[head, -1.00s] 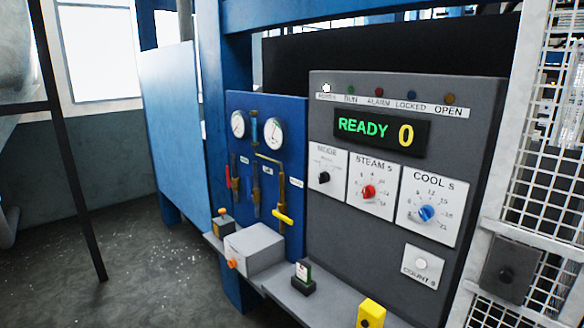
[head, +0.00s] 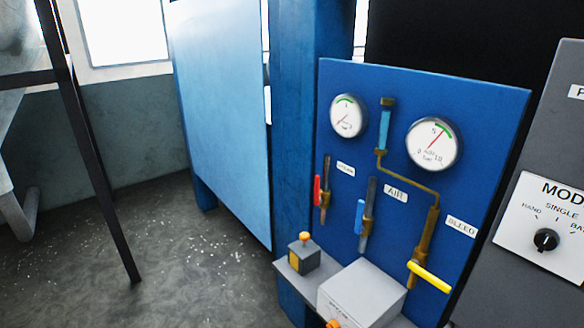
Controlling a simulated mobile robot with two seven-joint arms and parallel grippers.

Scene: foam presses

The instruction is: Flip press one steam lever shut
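The steam lever, with a red handle (head: 317,190), is on the left of the blue valve panel (head: 300,225), below the left gauge (head: 348,116). Its red handle points up along its pipe, just left of a small label that looks like STEAM (head: 346,168). The blue air lever (head: 360,216) stands upright to its right, beside the AIR label (head: 396,194). The yellow bleed lever (head: 430,277) lies across its brass pipe, below the BLEED label (head: 461,226). Neither of my grippers shows in the head view.
A grey box (head: 365,290) and a small box with an orange button (head: 304,255) sit on a ledge below the panel. A light blue sheet (head: 220,110) stands to the left. A dark post (head: 95,165) is further left. Speckled floor between is open.

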